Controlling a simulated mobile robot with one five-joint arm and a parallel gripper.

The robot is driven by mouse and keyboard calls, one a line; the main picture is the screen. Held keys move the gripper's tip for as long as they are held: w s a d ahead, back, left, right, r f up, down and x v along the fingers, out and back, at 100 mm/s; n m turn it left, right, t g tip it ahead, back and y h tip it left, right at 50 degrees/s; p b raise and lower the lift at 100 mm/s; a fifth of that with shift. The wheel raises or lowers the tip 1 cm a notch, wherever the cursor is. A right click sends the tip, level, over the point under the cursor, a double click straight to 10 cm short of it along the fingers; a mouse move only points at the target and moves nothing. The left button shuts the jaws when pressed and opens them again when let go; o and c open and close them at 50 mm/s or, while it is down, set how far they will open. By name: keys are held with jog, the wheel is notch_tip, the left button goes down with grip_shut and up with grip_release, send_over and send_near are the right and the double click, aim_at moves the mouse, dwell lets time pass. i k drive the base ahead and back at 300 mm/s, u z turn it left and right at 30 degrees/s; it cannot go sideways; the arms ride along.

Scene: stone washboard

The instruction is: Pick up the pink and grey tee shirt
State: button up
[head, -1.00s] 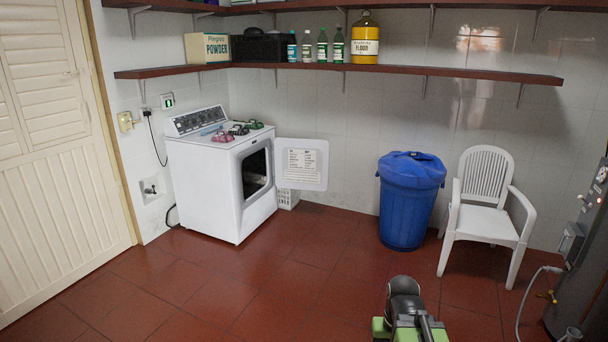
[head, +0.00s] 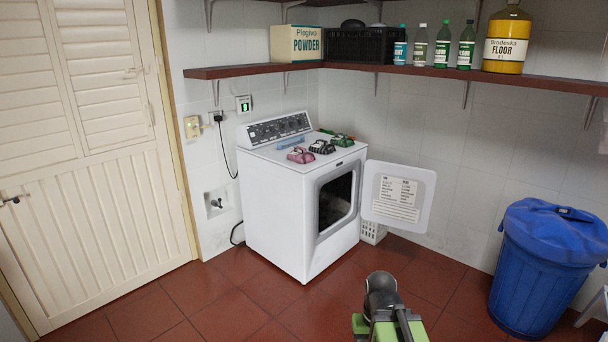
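I cannot make out a pink and grey tee shirt for certain. The white front-loading machine (head: 275,215) stands against the back wall with its door (head: 398,197) swung open to the right. Its opening (head: 336,202) is dark, with a dim greyish patch inside that I cannot identify. On its top lie a small pink item (head: 300,156), a dark item (head: 322,147) and a green item (head: 341,140); none is clearly a shirt. Part of my green and dark arm shows at the bottom centre, apart from the machine. No gripper fingers show.
A blue lidded bin (head: 545,265) stands at the right. A white basket (head: 373,231) sits behind the open door. A shelf (head: 430,75) with bottles, a black crate (head: 360,45) and a powder box (head: 297,43) runs above. The red tiled floor (head: 225,305) before the machine is clear.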

aim_at(300, 155)
jog(key=u, duration=0.45)
jog(key=i, duration=2.6)
jog(key=u, duration=0.4)
jog(key=i, duration=2.1)
jog(key=u, duration=0.15)
